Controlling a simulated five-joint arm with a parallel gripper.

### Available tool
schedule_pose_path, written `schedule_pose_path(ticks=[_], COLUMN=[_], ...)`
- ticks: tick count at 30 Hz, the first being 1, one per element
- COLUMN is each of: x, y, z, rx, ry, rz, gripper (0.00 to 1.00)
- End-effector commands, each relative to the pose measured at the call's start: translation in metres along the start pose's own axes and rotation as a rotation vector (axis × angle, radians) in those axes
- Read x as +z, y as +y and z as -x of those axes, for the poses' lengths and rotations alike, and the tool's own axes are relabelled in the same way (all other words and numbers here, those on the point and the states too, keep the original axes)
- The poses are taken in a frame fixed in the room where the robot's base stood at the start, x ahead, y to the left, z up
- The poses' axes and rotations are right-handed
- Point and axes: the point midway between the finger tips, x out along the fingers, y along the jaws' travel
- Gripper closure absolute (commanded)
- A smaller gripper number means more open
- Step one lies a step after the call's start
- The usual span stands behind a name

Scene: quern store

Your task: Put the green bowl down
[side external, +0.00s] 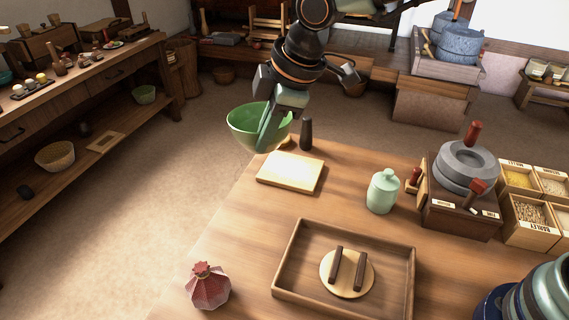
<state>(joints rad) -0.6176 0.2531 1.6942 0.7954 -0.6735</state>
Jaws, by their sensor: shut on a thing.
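The green bowl (244,128) is held in my gripper (270,128) at the upper middle of the side external view. My gripper is shut on the bowl's right side, with a finger in front of its wall. The bowl looks roughly upright and appears to be in the air by the table's far left corner. The wooden table (225,262) lies below and to the right. A pale rectangular board (291,172) lies on the table just right of and below the bowl in the picture.
A dark pestle-like object (306,134) stands behind the board. A lidded green jar (382,191), a stone quern (466,166) and grain boxes (530,214) stand to the right. A wooden tray (285,262) holds a round lid. A red cloth bag (208,287) sits at the front left.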

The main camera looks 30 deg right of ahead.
Motion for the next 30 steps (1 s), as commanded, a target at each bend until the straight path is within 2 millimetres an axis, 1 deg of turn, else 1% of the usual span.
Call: schedule_pose_path(ticks=[2,5,6,8,9,11,12,15,18,21,24,26,29,30], x=[0.017,0.049,0.065,0.090,0.106,0.131,0.147,0.182,0.209,0.226,0.236,0.240,0.246,0.249], y=[0.017,0.042,0.053,0.069,0.078,0.090,0.097,0.110,0.117,0.121,0.121,0.119,0.114,0.111], z=[0.004,0.009,0.012,0.016,0.020,0.025,0.028,0.036,0.043,0.047,0.046,0.039,0.021,0.011], rx=[0.018,0.047,0.061,0.082,0.097,0.119,0.131,0.160,0.182,0.195,0.201,0.200,0.197,0.196], ry=[-0.008,-0.023,-0.031,-0.043,-0.052,-0.063,-0.072,-0.090,-0.104,-0.114,-0.119,-0.122,-0.124,-0.124], rz=[-0.037,-0.097,-0.125,-0.169,-0.198,-0.238,-0.265,-0.322,-0.365,-0.393,-0.406,-0.408,-0.408,-0.408], gripper=[1.00,1.00,1.00,1.00,1.00,1.00,1.00,1.00,1.00,1.00,1.00,1.00,1.00,1.00])
